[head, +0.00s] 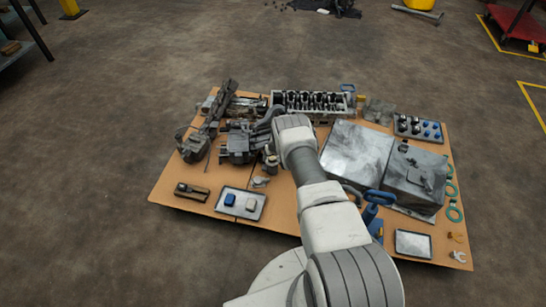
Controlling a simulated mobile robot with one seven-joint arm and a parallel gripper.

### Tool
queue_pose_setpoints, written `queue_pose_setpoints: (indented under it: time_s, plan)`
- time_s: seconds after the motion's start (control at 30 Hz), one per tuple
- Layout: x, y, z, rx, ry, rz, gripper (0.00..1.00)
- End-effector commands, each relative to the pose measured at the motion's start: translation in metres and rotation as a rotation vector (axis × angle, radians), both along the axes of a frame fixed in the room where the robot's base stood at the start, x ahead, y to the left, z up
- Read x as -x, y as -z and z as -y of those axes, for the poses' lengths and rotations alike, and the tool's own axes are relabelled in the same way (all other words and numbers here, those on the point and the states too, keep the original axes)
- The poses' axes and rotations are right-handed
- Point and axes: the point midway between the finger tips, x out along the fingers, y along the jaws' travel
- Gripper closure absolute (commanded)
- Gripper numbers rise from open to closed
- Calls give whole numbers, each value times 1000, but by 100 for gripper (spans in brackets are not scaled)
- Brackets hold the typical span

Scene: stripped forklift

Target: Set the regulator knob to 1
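I cannot make out a regulator knob or its markings for certain in the head view. A small dark unit with a round part (191,190) lies at the front left of the brown board (170,195). A small upright cylindrical part (271,163) stands near the middle, left of my arm. Either is too small to identify. My arm reaches from the bottom right up over the middle of the board. My gripper does not show; it seems hidden behind my own arm, so its fingers and anything between them cannot be seen.
Dark machine parts (240,143) and a block with several valves (312,102) fill the back left and middle. Grey metal boxes (413,178) stand right. A tray with a blue block (260,207) lies front left, an empty tray (413,233) front right.

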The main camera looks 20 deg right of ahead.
Motion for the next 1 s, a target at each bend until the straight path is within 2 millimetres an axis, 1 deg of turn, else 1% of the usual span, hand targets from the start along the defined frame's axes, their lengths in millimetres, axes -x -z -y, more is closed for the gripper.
queue_pose_setpoints:
  time_s: [0.03, 0.07, 0.1, 0.17, 0.2, 0.27, 0.4, 0.73, 0.87, 1.0]
  plan:
    - [0, 0, 0, 0, 0, 0, 33]
    - [0, 0, 0, 0, 0, 0, 38]
    - [0, 0, 0, 0, 0, 0, 45]
    - [0, 0, 0, 0, 0, 0, 56]
    - [0, 0, 0, 0, 0, 0, 63]
    - [0, 0, 0, 0, 0, 0, 74]
    - [0, 0, 0, 0, 0, 0, 99]
    - [0, 0, -1, 0, 30, -1, 100]
    - [0, 0, -2, 1, 85, -1, 100]
    - [0, 0, -4, 3, 175, -1, 100]
